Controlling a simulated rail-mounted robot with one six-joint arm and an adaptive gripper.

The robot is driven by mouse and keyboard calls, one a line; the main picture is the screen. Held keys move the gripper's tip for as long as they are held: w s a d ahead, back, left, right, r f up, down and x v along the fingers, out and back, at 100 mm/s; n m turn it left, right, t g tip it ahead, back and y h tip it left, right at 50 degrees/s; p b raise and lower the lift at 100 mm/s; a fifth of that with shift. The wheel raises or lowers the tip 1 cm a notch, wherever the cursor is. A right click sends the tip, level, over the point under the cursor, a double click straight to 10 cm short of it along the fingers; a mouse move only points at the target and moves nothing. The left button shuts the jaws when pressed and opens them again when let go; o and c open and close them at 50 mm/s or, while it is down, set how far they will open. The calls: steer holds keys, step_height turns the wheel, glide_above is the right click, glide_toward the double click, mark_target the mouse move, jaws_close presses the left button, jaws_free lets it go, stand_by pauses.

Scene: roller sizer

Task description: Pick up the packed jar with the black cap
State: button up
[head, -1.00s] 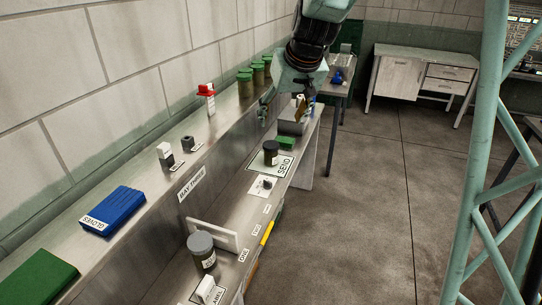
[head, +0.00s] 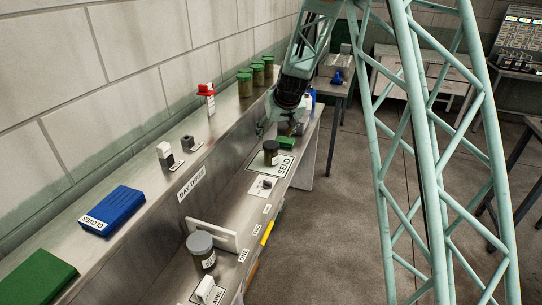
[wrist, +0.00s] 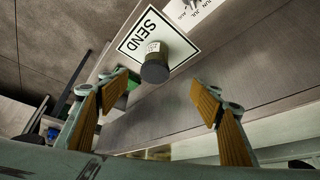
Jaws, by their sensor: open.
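The jar with the black cap (head: 271,153) stands upright on the white SEND card (head: 284,164) on the lower shelf. In the wrist view the same jar (wrist: 155,68) shows cap toward me, beyond and between my fingertips. My gripper (wrist: 160,88) is open and empty, its tan pads spread wide apart. In the head view my gripper (head: 279,124) is just beyond the jar, near the shelf's far end, and apart from it.
A grey-capped jar (head: 201,250) stands on the near lower shelf beside a pale upright plate (head: 212,234). A green block (head: 285,142) sits just beyond the SEND card. The upper ledge holds several green-lidded jars (head: 245,84) and a red-topped item (head: 210,98).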

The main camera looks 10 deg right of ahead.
glide_toward(272, 147)
steer(key=f, duration=0.1)
steer(key=shift+w+f, duration=0.1)
steer(key=shift+w, duration=0.1)
steer(key=shift+f, duration=0.1)
steer(key=shift+b+x, duration=0.65)
steer(key=shift+x, duration=3.55)
steer(key=shift+w, duration=0.1)
steer(key=shift+x, duration=2.55)
steer(key=shift+c, duration=0.5)
steer(key=c, duration=1.1)
